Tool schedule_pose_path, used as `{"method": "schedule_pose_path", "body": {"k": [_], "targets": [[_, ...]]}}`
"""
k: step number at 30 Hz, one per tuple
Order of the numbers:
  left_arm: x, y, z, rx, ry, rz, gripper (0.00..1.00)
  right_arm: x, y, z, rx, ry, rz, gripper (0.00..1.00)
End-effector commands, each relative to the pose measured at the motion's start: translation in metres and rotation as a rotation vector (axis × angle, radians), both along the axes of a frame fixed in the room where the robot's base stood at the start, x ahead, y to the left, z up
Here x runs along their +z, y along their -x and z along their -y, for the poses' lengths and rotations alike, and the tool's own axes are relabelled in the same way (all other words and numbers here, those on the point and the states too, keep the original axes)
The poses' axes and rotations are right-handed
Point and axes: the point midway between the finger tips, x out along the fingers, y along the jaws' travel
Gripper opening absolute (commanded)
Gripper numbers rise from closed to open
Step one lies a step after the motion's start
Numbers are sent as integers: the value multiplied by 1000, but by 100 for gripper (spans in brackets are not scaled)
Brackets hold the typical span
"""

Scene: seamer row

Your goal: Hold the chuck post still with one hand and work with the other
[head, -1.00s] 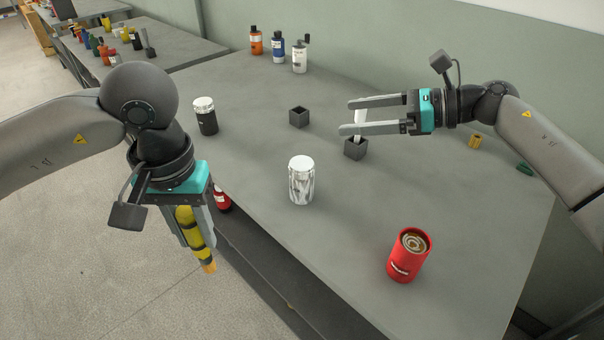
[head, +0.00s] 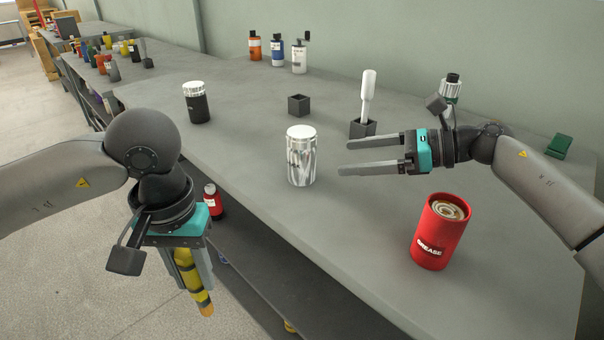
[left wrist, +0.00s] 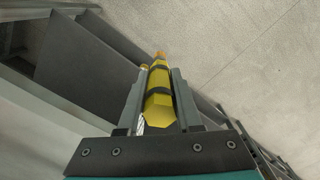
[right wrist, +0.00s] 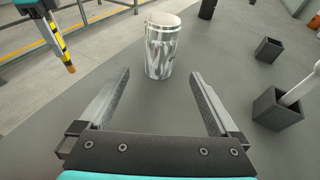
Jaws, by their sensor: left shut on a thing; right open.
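A shiny silver cylinder (head: 301,160) stands upright mid-table; I take it for the chuck post, but cannot be sure. It also shows in the right wrist view (right wrist: 160,50), ahead of the fingertips. My right gripper (head: 342,157) is open and empty, its fingers pointing at the cylinder from the right, apart from it. My left gripper (head: 195,285) points down off the table's front edge, shut on a yellow tool (head: 187,265) with black bands and an orange tip. The tool lies between the fingers in the left wrist view (left wrist: 159,100).
A white-handled tool (head: 368,92) stands in a dark square holder (head: 362,129); another holder (head: 299,105) is empty. A red grease can (head: 440,232) stands at front right, a black jar (head: 196,106) at left. Several bottles (head: 278,50) line the back. A red bottle (head: 213,201) stands below the table edge.

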Motion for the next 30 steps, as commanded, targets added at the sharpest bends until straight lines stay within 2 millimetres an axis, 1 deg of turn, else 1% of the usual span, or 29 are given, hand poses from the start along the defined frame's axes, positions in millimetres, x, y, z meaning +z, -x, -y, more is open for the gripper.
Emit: {"method": "schedule_pose_path", "body": {"k": [1,2,8,11,20,24,30], "targets": [[-6,0,0,0,0,1,0,-6,0,0,0,-1,1,97],[-7,0,0,0,0,1,0,-7,0,0,0,-1,1,97],[-8,0,0,0,0,1,0,-10,-2,-6,0,-1,0,97],[-7,0,0,0,0,1,0,-13,-5,-16,2,-1,1,97],[-8,0,0,0,0,1,0,-26,-17,-56,3,-1,0,97],[-16,0,0,0,0,1,0,-33,-22,-73,1,-2,1,97],[-21,0,0,0,0,0,0,-38,-27,-88,1,0,1,97]]}}
